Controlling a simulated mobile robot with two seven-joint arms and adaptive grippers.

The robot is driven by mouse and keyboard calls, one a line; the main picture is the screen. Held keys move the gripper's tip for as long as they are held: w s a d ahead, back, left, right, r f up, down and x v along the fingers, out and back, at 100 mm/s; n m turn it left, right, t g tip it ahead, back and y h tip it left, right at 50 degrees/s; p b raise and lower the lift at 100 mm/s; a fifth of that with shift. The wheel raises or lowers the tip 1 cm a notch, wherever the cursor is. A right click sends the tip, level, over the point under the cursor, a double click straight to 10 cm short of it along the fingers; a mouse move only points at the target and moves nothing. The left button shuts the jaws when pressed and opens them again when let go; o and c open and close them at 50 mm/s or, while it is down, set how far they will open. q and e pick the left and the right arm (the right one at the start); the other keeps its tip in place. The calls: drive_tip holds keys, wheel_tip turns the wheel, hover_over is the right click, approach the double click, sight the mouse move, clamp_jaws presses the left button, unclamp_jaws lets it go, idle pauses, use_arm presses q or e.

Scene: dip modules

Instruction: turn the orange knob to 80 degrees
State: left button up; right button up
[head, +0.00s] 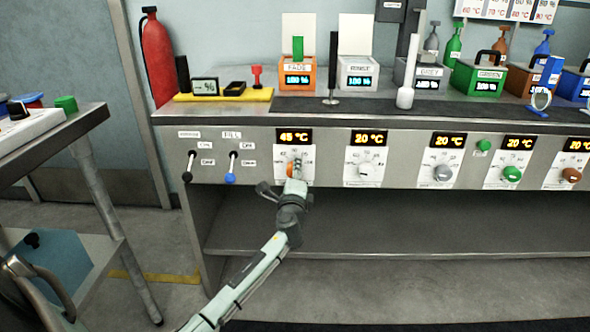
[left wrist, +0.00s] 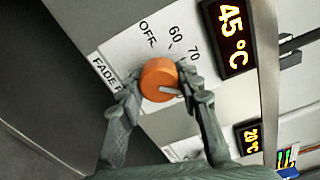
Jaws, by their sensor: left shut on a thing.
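The orange knob (left wrist: 159,80) is on the bench's front panel, on a white dial plate with OFF, 60 and 70 marks readable in the left wrist view. The display above it (head: 295,135) reads 45 °C. My left gripper (left wrist: 160,88) has a finger on each side of the knob and is shut on it. In the head view the left gripper (head: 294,180) covers part of the knob (head: 291,169). The knob's pale pointer line shows between the fingers. My right gripper is not in view.
A white knob (head: 365,170) sits to the right, its display (head: 370,138) reading 20 °C. More knobs follow further right. Two levers, black (head: 190,166) and blue (head: 231,167), are to the left. Boxes stand on the bench top. The lower shelf (head: 380,236) is empty.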

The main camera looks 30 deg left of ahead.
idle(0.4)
use_arm(q)
drive_tip(key=o, duration=1.2)
drive_tip(key=shift+s, duration=0.1)
drive_tip(key=v, duration=1.2)
drive_tip(key=shift+a, duration=0.1)
drive_tip(key=s+d+f+n+g+h, duration=0.1)
drive_tip(key=s+f+n+g+h, duration=0.2)
drive_tip(key=s+f, duration=0.45)
drive_tip(key=s+f+n+g, duration=0.4)
drive_tip(key=s+f+n, duration=0.1)
drive_tip(key=f, duration=0.5)
drive_tip(key=s+d+f+n+g+h, duration=0.1)
drive_tip(key=s+d+f, duration=0.2)
drive_tip(key=s, duration=0.2)
drive_tip(key=s+d+f+n+g+h, duration=0.2)
drive_tip(key=s+f, duration=0.2)
drive_tip(key=s, duration=0.1)
drive_tip(key=s+d+f+n+g+h, duration=0.2)
drive_tip(key=s+d+f, duration=0.1)
drive_tip(key=s, duration=0.2)
drive_tip(key=shift+d+f, duration=0.35)
